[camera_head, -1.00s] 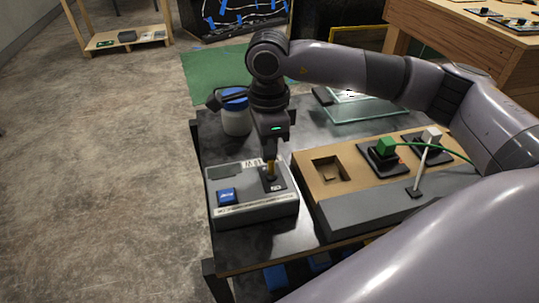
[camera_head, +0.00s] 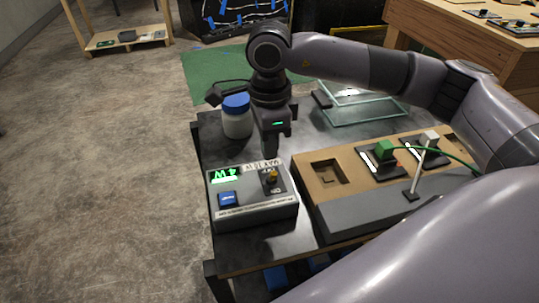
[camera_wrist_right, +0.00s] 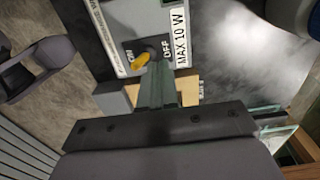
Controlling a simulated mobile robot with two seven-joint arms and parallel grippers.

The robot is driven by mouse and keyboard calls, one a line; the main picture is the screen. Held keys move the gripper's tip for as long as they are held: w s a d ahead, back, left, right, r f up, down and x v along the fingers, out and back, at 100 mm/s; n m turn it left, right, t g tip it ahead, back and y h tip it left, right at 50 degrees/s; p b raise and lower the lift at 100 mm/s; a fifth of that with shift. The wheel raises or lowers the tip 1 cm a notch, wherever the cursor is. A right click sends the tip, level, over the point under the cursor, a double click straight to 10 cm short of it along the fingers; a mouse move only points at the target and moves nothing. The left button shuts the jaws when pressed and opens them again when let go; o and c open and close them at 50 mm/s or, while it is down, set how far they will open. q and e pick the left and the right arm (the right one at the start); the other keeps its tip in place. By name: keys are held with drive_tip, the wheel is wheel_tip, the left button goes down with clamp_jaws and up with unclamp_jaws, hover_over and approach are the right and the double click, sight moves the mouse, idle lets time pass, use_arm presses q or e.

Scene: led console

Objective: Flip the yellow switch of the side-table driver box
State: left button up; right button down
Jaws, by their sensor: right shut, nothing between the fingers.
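The grey driver box (camera_head: 255,212) sits on the near left part of the dark side table (camera_head: 232,257). Its display (camera_head: 225,174) is lit green and reads "4 W". The yellow switch (camera_head: 272,176) is on the right of its top face. In the right wrist view the yellow switch (camera_wrist_right: 140,61) lies between the ON and OFF labels, its tip towards ON. My right gripper (camera_head: 270,149) is shut and empty, just behind and above the switch, apart from it. Its fingers (camera_wrist_right: 158,80) also show in the right wrist view. My left gripper is not in view.
A blue button (camera_head: 228,198) is on the box's left. A blue-lidded jar (camera_head: 236,117) stands behind the box. A wooden-topped console (camera_head: 325,207) with plugged modules and a green cable is on the right. A glass tray (camera_head: 365,108) lies behind it.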

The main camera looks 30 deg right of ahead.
drive_tip(key=r, duration=0.1)
drive_tip(key=r+p, duration=0.1)
drive_tip(key=r, duration=0.1)
drive_tip(key=r+p, duration=0.1)
drive_tip(key=shift+w+r, duration=0.2)
drive_tip(key=shift+w, duration=0.05)
drive_tip(key=shift+s, duration=0.1)
idle(0.4)
